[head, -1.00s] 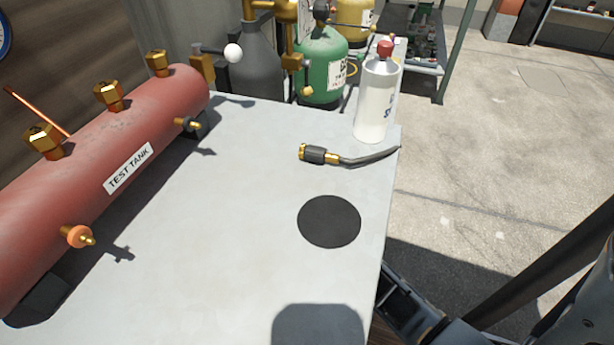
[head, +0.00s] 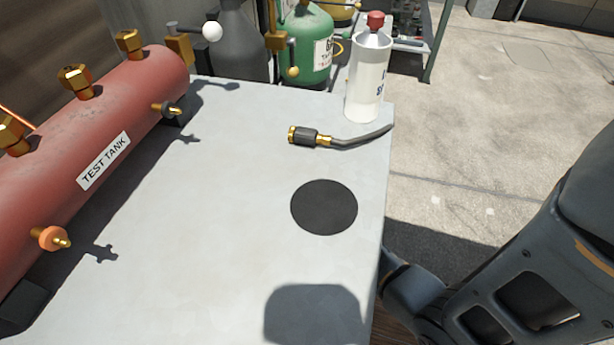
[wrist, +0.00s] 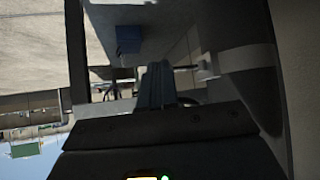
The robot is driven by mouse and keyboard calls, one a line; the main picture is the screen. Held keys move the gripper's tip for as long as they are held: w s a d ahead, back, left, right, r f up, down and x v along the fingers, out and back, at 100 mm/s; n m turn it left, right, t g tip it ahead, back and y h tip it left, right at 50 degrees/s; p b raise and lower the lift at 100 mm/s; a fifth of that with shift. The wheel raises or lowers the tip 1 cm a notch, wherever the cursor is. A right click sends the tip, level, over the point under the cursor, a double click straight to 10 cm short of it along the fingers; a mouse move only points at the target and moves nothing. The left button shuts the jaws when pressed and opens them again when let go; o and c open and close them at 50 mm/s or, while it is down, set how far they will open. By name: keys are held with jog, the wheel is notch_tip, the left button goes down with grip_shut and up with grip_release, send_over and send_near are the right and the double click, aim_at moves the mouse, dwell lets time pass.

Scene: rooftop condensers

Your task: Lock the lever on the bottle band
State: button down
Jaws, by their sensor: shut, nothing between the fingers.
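A dark grey bottle (head: 241,48) stands behind the far edge of the table, its top cut off by the picture. A short lever with a white ball knob (head: 212,31) sticks out in front of its left side from a brass bracket (head: 179,44). The ball is apart from the brass fitting (head: 276,40) at the bottle's right. The band itself cannot be made out clearly. My gripper (wrist: 155,85) shows in the dim wrist view as two bluish-grey fingers close together, shut and empty. It is outside the head view, away from the lever.
The grey table (head: 220,180) is mostly clear. The red test tank (head: 95,150) lies along its left. A black disc (head: 324,208), a hose fitting (head: 312,138) and a white can (head: 369,78) are at the right. A green bottle (head: 306,45) stands behind.

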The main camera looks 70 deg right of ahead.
jog(key=w+d+f, duration=0.1)
jog(key=w+d, duration=0.1)
jog(key=d, duration=0.3)
jog(key=shift+w+d, duration=0.25)
jog(key=shift+w, duration=0.05)
